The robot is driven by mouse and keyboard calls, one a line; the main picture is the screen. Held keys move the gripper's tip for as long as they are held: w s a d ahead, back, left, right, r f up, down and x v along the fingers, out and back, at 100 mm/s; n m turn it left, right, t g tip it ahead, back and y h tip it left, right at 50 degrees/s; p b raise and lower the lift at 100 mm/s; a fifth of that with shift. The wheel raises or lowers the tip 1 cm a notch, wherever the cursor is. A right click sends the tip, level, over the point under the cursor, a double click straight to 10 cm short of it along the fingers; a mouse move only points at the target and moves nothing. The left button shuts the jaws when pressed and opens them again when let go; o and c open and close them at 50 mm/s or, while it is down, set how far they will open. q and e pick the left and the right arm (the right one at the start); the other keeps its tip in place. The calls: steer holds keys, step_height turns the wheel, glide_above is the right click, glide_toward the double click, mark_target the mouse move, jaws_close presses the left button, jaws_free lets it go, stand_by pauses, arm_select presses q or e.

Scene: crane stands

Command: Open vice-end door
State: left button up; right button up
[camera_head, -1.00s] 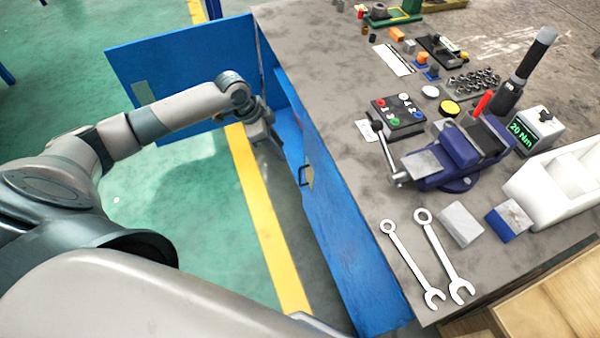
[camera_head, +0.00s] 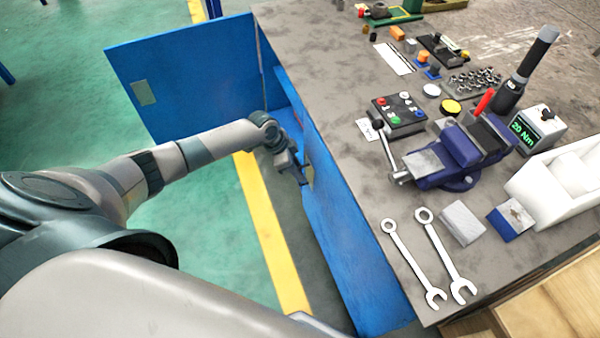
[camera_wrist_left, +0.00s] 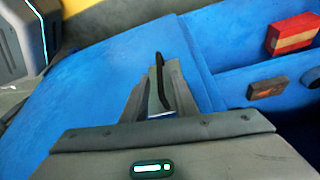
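The vice-end door (camera_head: 345,240) is the blue front panel below the bench edge on the vice side. It looks shut, in line with the bench front. My left gripper (camera_head: 304,178) is at its handle, near the panel's far edge. In the left wrist view the dark bar handle (camera_wrist_left: 159,82) stands between the two fingers of the left gripper (camera_wrist_left: 163,75). The fingers are close to the bar, but whether they press on it is unclear. In the head view the gripper largely hides the handle. My right gripper is out of view.
The other blue door (camera_head: 180,80) stands wide open at the far end. The wrist view shows blue compartments with a red block (camera_wrist_left: 291,34) and a brown block (camera_wrist_left: 267,90). The vice (camera_head: 460,155) and two wrenches (camera_head: 410,265) are on the bench (camera_head: 340,100). Floor lies clear before the doors.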

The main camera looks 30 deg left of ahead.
arm_select(q)
steer(key=shift+x, duration=1.1)
jaws_close()
stand_by(0.8)
